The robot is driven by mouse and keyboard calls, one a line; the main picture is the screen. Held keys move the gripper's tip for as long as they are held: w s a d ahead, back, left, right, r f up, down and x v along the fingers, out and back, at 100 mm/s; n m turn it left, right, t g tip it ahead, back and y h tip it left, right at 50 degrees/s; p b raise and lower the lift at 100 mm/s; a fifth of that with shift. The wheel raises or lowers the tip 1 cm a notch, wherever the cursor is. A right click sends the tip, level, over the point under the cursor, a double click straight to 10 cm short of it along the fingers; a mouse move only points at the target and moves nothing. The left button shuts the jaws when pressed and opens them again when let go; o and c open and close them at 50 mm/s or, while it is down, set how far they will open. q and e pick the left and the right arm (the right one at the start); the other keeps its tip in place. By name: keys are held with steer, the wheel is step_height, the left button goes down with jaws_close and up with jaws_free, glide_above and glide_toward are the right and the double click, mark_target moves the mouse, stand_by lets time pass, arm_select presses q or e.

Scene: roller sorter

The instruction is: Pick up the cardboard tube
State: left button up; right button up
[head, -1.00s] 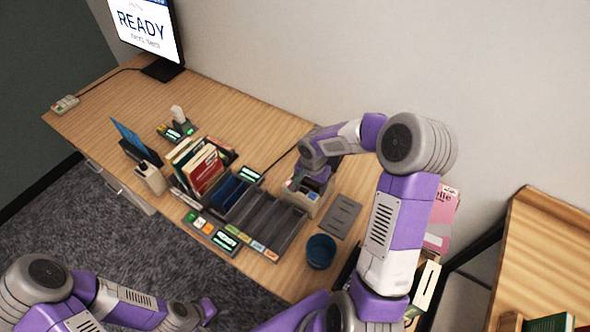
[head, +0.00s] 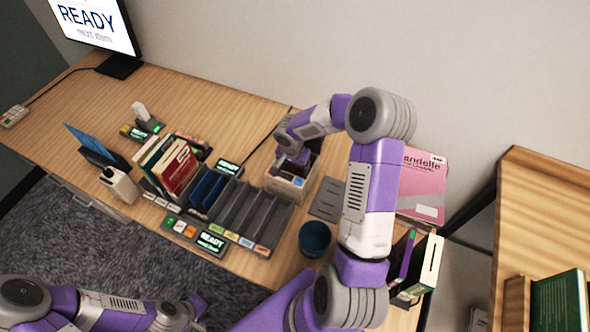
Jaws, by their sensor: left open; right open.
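I cannot make out a cardboard tube in the head view. My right gripper (head: 298,160) points down at the small beige box (head: 281,186) on the desk, at or just inside its top. Its fingertips and most of the box's inside are hidden by the gripper and wrist. My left gripper (head: 196,304) is open at the bottom of the view, over the carpet in front of the desk and away from the things on it.
A grey slotted sorter (head: 250,215) with books stands left of the box. A dark blue cup (head: 315,238) and a flat grey plate (head: 328,199) are to the right. A monitor (head: 95,25) stands at the back left. A wooden shelf (head: 545,215) is at the right.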

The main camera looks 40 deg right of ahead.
steer(key=c, duration=0.8)
